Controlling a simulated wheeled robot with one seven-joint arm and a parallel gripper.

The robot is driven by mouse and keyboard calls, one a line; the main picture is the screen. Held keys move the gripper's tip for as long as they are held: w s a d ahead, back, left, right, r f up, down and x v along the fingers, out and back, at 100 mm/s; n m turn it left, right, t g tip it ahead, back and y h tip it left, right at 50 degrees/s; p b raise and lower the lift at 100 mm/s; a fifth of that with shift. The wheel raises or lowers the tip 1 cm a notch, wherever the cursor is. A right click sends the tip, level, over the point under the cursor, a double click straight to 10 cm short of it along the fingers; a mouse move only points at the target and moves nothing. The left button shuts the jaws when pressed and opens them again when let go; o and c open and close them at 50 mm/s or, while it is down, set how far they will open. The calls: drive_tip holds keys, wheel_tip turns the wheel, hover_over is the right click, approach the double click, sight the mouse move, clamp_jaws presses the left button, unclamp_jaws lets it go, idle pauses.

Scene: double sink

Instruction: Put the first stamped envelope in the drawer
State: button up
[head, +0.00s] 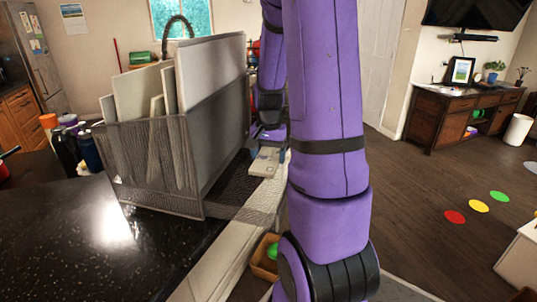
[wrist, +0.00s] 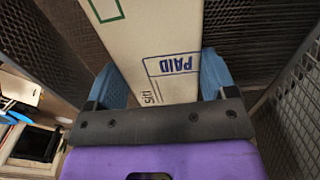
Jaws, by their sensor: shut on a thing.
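In the wrist view, a pale envelope (wrist: 140,35) with a blue "PAID" stamp and a green outlined mark lies between the two blue fingers of my gripper (wrist: 160,78). The fingers are shut on it, and its far end runs out of the picture. In the head view, my gripper (head: 268,155) is low beside the right side of the mesh file holder (head: 155,165), partly hidden by my purple arm.
Pale upright sheets (head: 212,95) stand in the mesh holder on the black counter (head: 90,235). Dark mesh walls flank my gripper in the wrist view. A small box with a green ball (head: 264,262) sits below the counter edge. Open wooden floor (head: 420,200) lies to the right.

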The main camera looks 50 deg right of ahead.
sight(268, 157)
drive_tip(key=o, duration=0.8)
drive_tip(key=shift+o, duration=0.2)
wheel_tip(268, 157, up, 12)
drive_tip(key=shift+r, duration=0.15)
